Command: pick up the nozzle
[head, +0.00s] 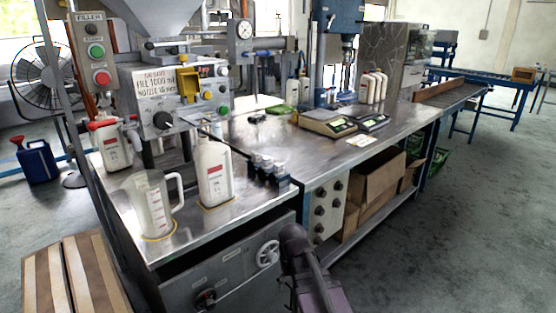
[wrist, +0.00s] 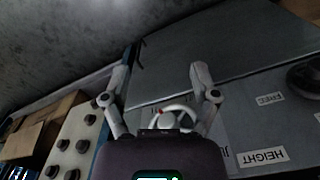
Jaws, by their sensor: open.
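Several small dark cylinders with pale tops (head: 266,168) stand in a row at the bench's front edge, right of the white bottle, in the head view. They may be nozzles, but they are too small to tell for sure. In the wrist view my gripper (wrist: 159,90) is open and empty, its two fingers spread wide. It faces the front panel of the machine, with a white handwheel (wrist: 178,115) showing between the fingers. No nozzle is clear in the wrist view. In the head view my dark arm is low in front of the bench and the fingertips do not show.
A clear measuring jug (head: 150,207) and a white bottle (head: 214,172) stand on the steel bench (head: 236,212) left of the cylinders. The filler control box (head: 172,97) rises behind them. Scales (head: 327,122) stand farther right. A knob panel (head: 322,210) is below the edge.

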